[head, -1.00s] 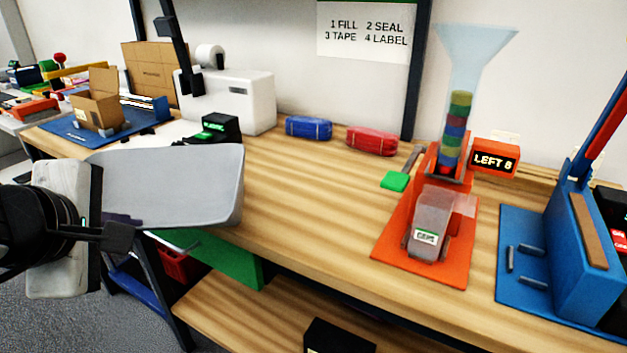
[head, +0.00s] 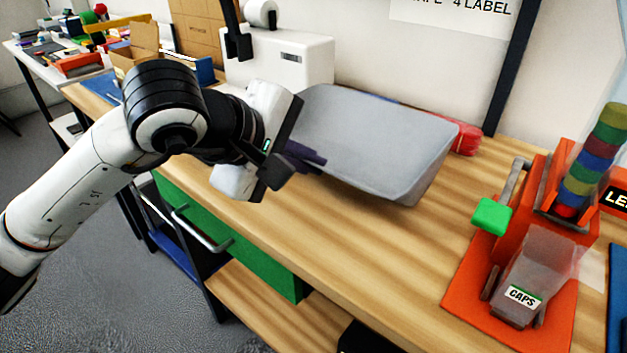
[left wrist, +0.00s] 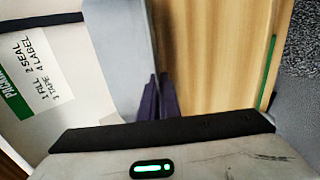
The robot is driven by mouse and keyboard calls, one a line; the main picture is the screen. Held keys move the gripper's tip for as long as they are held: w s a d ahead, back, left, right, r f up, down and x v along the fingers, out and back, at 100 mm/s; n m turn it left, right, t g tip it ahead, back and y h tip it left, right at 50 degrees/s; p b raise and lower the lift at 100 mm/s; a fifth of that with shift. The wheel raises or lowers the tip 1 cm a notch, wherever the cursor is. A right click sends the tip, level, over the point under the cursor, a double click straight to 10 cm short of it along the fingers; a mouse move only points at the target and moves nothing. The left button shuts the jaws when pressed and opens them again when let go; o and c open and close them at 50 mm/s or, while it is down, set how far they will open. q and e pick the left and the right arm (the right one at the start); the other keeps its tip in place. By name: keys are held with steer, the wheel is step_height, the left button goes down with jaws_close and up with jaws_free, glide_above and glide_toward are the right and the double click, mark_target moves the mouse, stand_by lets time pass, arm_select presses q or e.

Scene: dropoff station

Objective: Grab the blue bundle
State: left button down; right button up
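The blue bundle is almost wholly hidden in the head view; only a thin blue strip (head: 385,97) shows above the top edge of a grey, tray-like piece (head: 375,140). My left gripper (head: 312,157) is over the bench, in front of where the bundle lies. Its dark purple fingers are close together at the grey piece's edge and appear to pinch it. In the left wrist view, the fingers (left wrist: 159,97) lie along the edge of the grey piece (left wrist: 122,50). The blue bundle does not show there. My right gripper is in neither view.
A red bundle (head: 466,138) lies partly covered by the grey piece. A white printer (head: 290,62) stands behind my left arm. An orange caps stand (head: 515,270) with a green-tipped lever (head: 491,215) is at right. The bench front (head: 350,245) is clear.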

arm_select(q)
steer(key=shift+f, duration=1.9)
steer(key=shift+f+b, duration=0.15)
steer(key=shift+b, duration=0.2)
steer(key=c, duration=2)
jaws_free()
steer(key=shift+f, duration=0.1)
